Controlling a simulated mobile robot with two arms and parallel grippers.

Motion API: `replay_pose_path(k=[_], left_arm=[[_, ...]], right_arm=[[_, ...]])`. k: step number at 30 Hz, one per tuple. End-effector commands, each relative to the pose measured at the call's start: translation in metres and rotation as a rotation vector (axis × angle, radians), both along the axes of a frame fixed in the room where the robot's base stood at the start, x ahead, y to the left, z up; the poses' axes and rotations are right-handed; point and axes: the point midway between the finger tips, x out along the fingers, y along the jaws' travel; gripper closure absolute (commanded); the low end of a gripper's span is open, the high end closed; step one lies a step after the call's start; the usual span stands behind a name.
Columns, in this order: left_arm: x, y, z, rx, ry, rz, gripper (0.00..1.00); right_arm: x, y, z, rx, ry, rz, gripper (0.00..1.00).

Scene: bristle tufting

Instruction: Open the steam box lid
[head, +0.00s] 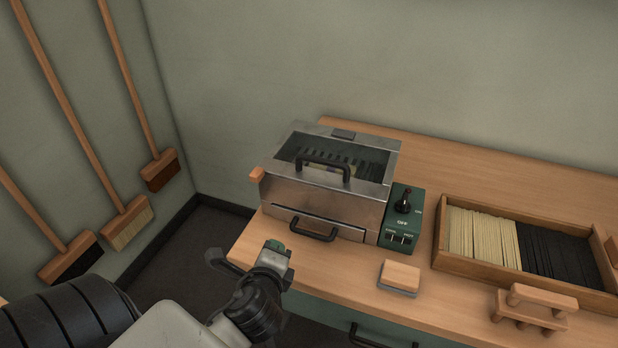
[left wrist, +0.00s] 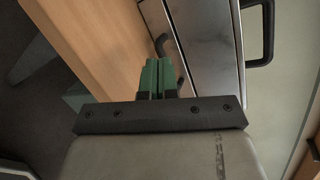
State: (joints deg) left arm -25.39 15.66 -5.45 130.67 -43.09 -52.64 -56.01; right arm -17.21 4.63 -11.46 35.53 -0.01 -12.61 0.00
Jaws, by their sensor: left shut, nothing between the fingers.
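The steam box (head: 330,208) is a metal box at the left end of the wooden bench. Its lid (head: 378,143) has a glass window and lies closed. A black lid handle (head: 324,163) arches over the lid's front part. A second black handle (head: 313,234) is on the lower front of the box. My left gripper (head: 274,246) is in front of the box's lower left, apart from the lid handle. In the left wrist view its green fingers (left wrist: 157,72) are shut and empty, partly covering the lower handle (left wrist: 170,50). The lid handle (left wrist: 267,30) shows at top right there.
A green control box (head: 401,220) with a knob stands right of the steam box. A wooden tray (head: 440,235) of bristles, a small block (head: 401,273) and a wooden stand (head: 535,305) are further right. Brooms (head: 75,115) hang on the left wall.

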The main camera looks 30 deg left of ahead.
Motion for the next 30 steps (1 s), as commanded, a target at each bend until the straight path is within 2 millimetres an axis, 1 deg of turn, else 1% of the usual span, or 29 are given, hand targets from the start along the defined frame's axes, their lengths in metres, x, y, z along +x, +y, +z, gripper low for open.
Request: replay_pose_path(k=[1,2,3,5,6,9,12,14,17,20,27,30], left_arm=[[0.009,0.003,0.011,0.148,-0.011,-0.051,1.00],[0.014,0.004,0.018,0.248,-0.016,-0.084,1.00],[0.020,0.004,0.028,0.384,-0.021,-0.125,1.00],[0.029,0.003,0.042,0.599,-0.023,-0.181,1.00],[0.034,0.001,0.050,0.741,-0.022,-0.212,1.00],[0.043,-0.005,0.065,1.042,-0.012,-0.269,1.00],[0.048,-0.009,0.073,1.216,-0.002,-0.295,1.00],[0.050,-0.010,0.075,1.266,0.002,-0.301,1.00],[0.058,-0.009,0.079,1.285,0.003,-0.302,1.00],[0.072,-0.006,0.083,1.282,0.003,-0.301,1.00],[0.115,0.005,0.091,1.277,0.003,-0.300,1.00],[0.129,0.008,0.093,1.277,0.003,-0.300,1.00]], right_arm=[[0.000,0.000,-0.001,0.000,0.000,0.000,0.57],[0.000,0.000,-0.001,0.000,0.000,0.000,0.57],[0.000,0.000,-0.001,0.000,0.000,0.000,0.57],[0.000,0.000,-0.002,0.000,0.000,0.000,0.57],[0.000,0.000,-0.002,0.000,0.000,0.000,0.57],[0.000,0.000,-0.003,0.001,0.000,0.000,0.57],[0.000,0.001,-0.003,0.001,0.000,-0.001,0.57],[0.000,0.001,-0.002,0.001,0.000,-0.001,0.57],[0.000,0.001,0.001,0.001,0.000,-0.001,0.57],[0.000,0.001,0.006,0.001,-0.001,-0.001,0.57],[0.000,0.001,0.016,0.001,0.000,-0.001,0.57],[0.000,0.001,0.018,0.001,-0.001,-0.001,0.57]])
